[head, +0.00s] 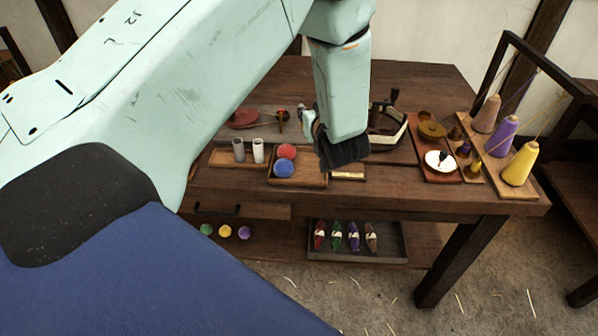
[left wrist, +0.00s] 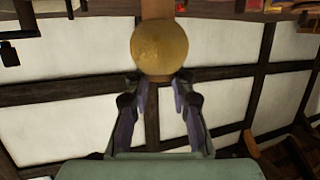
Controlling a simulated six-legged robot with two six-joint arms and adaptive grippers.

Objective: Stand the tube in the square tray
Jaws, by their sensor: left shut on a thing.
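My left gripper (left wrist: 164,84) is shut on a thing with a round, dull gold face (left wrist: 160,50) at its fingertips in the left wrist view. I cannot tell whether this is the tube's end. In the head view my left wrist hangs over the table's middle and hides the fingertips and what they hold. A grey tube (head: 238,150) and a white tube (head: 258,151) stand upright in a low wooden tray (head: 222,161) left of the wrist. Beside it, a squarer wooden tray (head: 312,180) holds a red ball (head: 286,152) and a blue ball (head: 284,169). My right gripper is out of view.
On the table's right stand a red board (head: 440,178) with a white disc and a board with pink, purple and yellow thread cones (head: 520,163). A shelf below holds a dark tray (head: 358,249) of shuttles and small coloured balls.

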